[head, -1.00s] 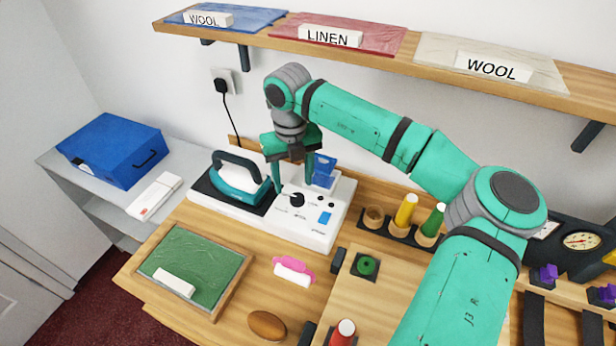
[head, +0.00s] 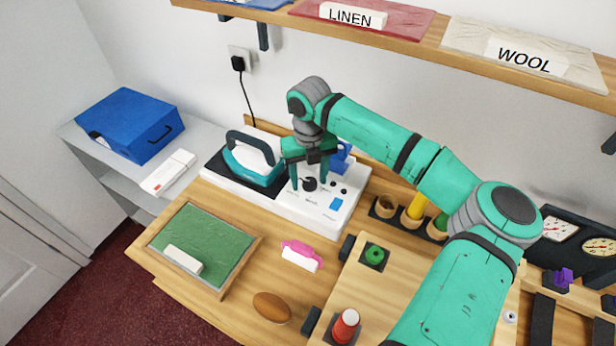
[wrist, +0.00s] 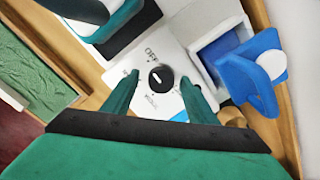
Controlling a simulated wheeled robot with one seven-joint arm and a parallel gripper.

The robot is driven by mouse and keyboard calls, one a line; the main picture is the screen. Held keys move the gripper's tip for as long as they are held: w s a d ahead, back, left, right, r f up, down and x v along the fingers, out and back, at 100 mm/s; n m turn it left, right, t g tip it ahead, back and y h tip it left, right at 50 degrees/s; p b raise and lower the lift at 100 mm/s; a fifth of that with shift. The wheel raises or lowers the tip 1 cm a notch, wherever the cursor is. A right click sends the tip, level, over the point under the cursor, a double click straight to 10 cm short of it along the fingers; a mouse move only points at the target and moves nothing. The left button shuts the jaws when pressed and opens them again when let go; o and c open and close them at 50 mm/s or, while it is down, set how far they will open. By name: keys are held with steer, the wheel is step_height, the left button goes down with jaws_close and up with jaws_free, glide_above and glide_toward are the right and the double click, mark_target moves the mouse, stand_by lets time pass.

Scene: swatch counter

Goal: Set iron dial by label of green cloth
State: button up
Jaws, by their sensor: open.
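The iron's dial (head: 309,184) is a black knob on the white iron station (head: 345,207). In the wrist view the dial (wrist: 161,78) has a white pointer line, with OFF printed above it and another word below. My gripper (head: 308,187) is open, pointing down over the dial. In the wrist view its fingers (wrist: 159,84) stand on either side of the dial; I cannot tell whether they touch it. The green cloth (head: 205,240) lies in a wooden frame at the left. A white label block (head: 183,260) lies on it, its text not readable from here.
The teal iron (head: 254,163) rests left of the dial, close to my gripper. A blue-lidded container (wrist: 245,70) stands right of the dial. Pink-and-white item (head: 300,254) and brown oval (head: 271,307) lie in front. Shelf labels read LINEN (head: 352,16) and WOOL (head: 526,57).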

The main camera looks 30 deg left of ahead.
steer(key=shift+w+d, duration=0.1)
steer(key=shift+d, duration=0.1)
steer(key=shift+c, duration=0.3)
steer(key=c, duration=1)
steer(key=shift+a, duration=0.1)
steer(key=n, duration=0.6)
steer(key=shift+r, duration=0.1)
steer(key=n, duration=0.5)
steer(key=shift+a+n, duration=0.15)
steer(key=shift+n, duration=0.35)
